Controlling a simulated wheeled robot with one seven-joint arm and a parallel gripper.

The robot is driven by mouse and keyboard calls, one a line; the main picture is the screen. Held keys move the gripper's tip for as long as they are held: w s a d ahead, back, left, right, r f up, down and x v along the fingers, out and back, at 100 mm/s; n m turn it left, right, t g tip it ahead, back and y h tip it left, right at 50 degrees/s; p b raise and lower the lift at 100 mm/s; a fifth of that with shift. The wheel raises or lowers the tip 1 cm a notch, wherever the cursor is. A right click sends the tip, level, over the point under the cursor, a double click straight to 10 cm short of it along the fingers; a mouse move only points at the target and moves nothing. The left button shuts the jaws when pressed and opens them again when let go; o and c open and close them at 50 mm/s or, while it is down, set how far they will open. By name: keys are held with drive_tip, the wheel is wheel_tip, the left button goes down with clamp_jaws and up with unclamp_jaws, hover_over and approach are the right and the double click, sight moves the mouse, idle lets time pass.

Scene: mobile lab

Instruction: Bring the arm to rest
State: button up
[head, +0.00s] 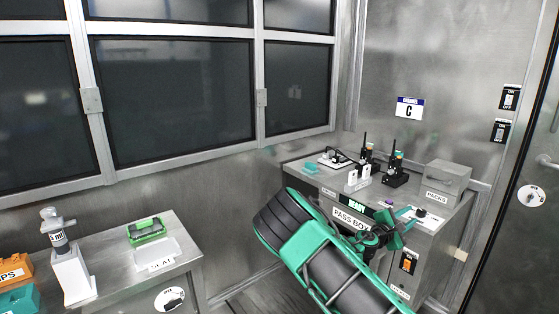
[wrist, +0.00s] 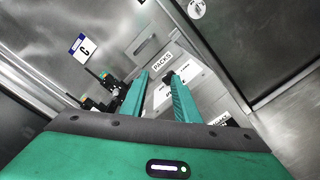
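My arm, green and black, reaches in from the bottom of the head view, and its gripper (head: 402,226) is in front of the grey cabinet marked PASS BOX, near the top's front edge. In the wrist view the two green fingers of my gripper (wrist: 159,88) stand apart with nothing held between them. The cabinet top and the grey PACKS box show beyond the fingertips. My arm hides part of the cabinet's front.
The cabinet (head: 319,174) carries radios (head: 396,172), a PACKS box (head: 447,182) and small items. At left, a bench (head: 185,249) holds a white SEAL tray (head: 160,252), a green rack (head: 147,230) and a bottle on a white stand (head: 72,276). A door (head: 520,240) is at right.

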drive_tip(key=s+d+m+g+y, duration=0.2)
drive_tip(key=s+d+m+g, duration=0.15)
drive_tip(key=s, duration=0.45)
drive_tip(key=s+d+f+m+g+y, duration=0.1)
drive_tip(key=s+d+m+g+y, duration=0.15)
drive_tip(key=s+d+m, duration=0.4)
drive_tip(key=s+d+m+g+y, duration=0.1)
drive_tip(key=s+m+g, duration=0.25)
drive_tip(key=s, duration=0.55)
drive_tip(key=s+a+r+m+y, duration=0.2)
drive_tip(key=s+a, duration=0.3)
drive_tip(key=s, duration=0.4)
drive_tip(key=s+a+r+m+y, duration=0.3)
drive_tip(key=s+a+r+y, duration=0.1)
drive_tip(key=s, duration=0.6)
drive_tip(key=s+a+r+m+y, duration=0.2)
drive_tip(key=s+a, duration=0.4)
drive_tip(key=s, duration=0.4)
drive_tip(key=shift+a+r+m+g+y, duration=0.35)
drive_tip(key=shift+r+g+y, duration=0.15)
drive_tip(key=shift+r, duration=0.45)
drive_tip(key=shift+w+d+f, duration=0.1)
drive_tip(key=shift+w+f, duration=0.15)
drive_tip(key=shift+w, duration=0.35)
